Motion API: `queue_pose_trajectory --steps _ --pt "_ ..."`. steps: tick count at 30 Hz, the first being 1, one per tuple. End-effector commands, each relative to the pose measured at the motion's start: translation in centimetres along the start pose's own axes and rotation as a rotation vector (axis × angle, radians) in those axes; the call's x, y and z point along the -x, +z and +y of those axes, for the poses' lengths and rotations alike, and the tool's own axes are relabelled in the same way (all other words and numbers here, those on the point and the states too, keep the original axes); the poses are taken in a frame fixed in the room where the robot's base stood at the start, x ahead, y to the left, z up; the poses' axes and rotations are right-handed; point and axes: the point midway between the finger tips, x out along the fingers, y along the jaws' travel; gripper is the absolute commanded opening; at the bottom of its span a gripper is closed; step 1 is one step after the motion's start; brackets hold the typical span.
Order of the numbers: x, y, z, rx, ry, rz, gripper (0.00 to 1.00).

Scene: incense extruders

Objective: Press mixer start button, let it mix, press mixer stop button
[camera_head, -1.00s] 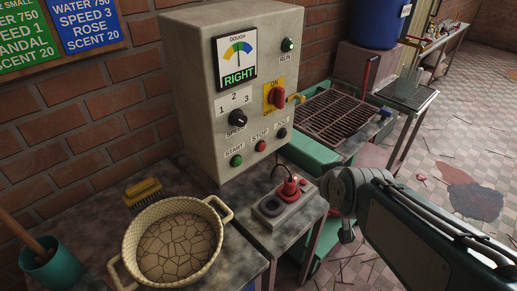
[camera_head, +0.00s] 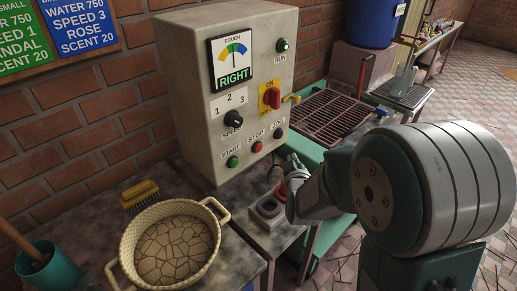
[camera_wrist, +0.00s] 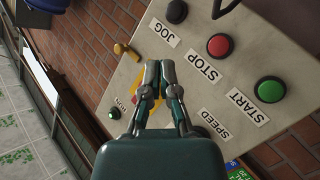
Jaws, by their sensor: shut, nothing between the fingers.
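The mixer control box (camera_head: 190,110) has a green START button (camera_head: 233,161), a red STOP button (camera_head: 257,147) and a black JOG button (camera_head: 279,133) along its lower front. In the wrist view the panel is upside down, with START (camera_wrist: 270,89), STOP (camera_wrist: 219,45) and JOG (camera_wrist: 177,11) in sight. My gripper (camera_head: 292,160) is shut and empty, in front of the panel, right of and a little below STOP. In the wrist view its fingertips (camera_wrist: 160,66) lie left of the STOP label, apart from the buttons. The RUN lamp (camera_head: 283,45) is green. The dough gauge (camera_head: 232,58) reads RIGHT.
A red ON/OFF switch (camera_head: 271,98) and a speed knob (camera_head: 233,119) sit above the buttons. Below is a small grey box (camera_head: 267,209), partly hidden by my gripper. A pot of cracked dough (camera_head: 175,245) and a brush (camera_head: 139,194) stand on the left table.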

Motion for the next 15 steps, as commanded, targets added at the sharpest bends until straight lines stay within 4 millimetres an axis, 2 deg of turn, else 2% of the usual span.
queue_pose_trajectory --steps 7,15 --pt "-1.4 1.7 -2.3 0.129 0.105 0.088 0.0" --pt "-1.6 2.6 -3.4 0.217 0.187 0.15 0.0"
